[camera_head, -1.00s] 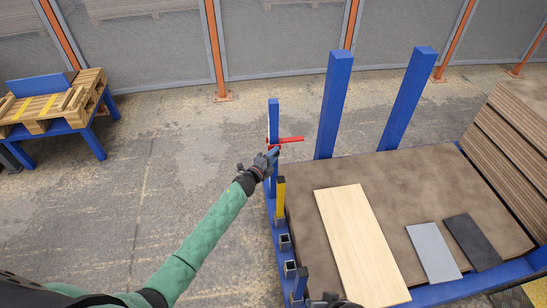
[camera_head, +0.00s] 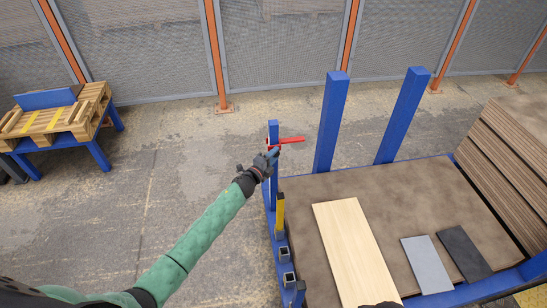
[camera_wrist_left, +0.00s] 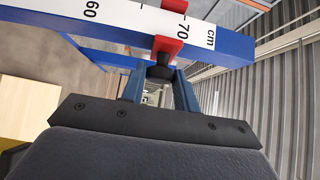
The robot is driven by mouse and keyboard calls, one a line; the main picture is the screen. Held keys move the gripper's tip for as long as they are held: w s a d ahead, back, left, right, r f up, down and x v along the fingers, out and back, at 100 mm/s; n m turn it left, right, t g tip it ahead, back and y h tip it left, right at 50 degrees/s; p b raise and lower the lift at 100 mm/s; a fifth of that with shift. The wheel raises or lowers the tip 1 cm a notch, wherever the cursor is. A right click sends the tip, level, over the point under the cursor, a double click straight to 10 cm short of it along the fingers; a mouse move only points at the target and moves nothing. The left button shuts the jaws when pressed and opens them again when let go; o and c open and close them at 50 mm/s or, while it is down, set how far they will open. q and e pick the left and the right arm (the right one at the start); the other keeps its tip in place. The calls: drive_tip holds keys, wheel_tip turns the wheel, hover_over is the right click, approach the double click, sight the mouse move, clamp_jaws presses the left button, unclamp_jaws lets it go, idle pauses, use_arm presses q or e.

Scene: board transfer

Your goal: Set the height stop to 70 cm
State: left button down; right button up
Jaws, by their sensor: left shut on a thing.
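The height stop is a red slider (camera_head: 290,140) with a red bar pointing right, near the top of a slim blue post (camera_head: 273,128). My left gripper (camera_head: 270,158) is at the stop, just below its bar. In the left wrist view my left gripper (camera_wrist_left: 160,85) is shut on the stop's dark knob (camera_wrist_left: 159,71). There the red stop (camera_wrist_left: 166,46) wraps the white cm scale (camera_wrist_left: 115,12), and the 70 label shows between its red parts. The 60 label lies to the left. Exact alignment with the mark is unclear. A dark sliver at the head view's bottom edge may be my right gripper (camera_head: 385,304).
A blue-framed platform (camera_head: 300,200) carries a pale wooden board (camera_head: 355,250), a grey board (camera_head: 427,264) and a black board (camera_head: 464,254). Two thick blue posts stand behind it. Stacked brown sheets (camera_head: 510,150) are at right.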

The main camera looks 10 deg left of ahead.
use_arm(q)
drive_tip(key=shift+w+r, duration=0.1)
drive_tip(key=shift+r, duration=0.2)
use_arm(e)
drive_tip(key=shift+s+d+r, duration=0.1)
drive_tip(key=shift+d+r, duration=0.1)
drive_tip(key=shift+r, duration=0.05)
use_arm(q)
drive_tip(key=c, duration=1.1)
unclamp_jaws()
drive_tip(key=shift+r, duration=0.1)
use_arm(e)
drive_tip(key=shift+s, duration=0.1)
use_arm(q)
drive_tip(key=b+v, duration=0.1)
drive_tip(key=v, duration=0.7)
use_arm(e)
drive_tip(key=a+f, duration=0.1)
drive_tip(key=w+a+f, duration=0.1)
drive_tip(key=shift+w+f+t, duration=0.1)
drive_tip(key=shift+f+t, duration=0.2)
drive_tip(key=shift+d, duration=0.1)
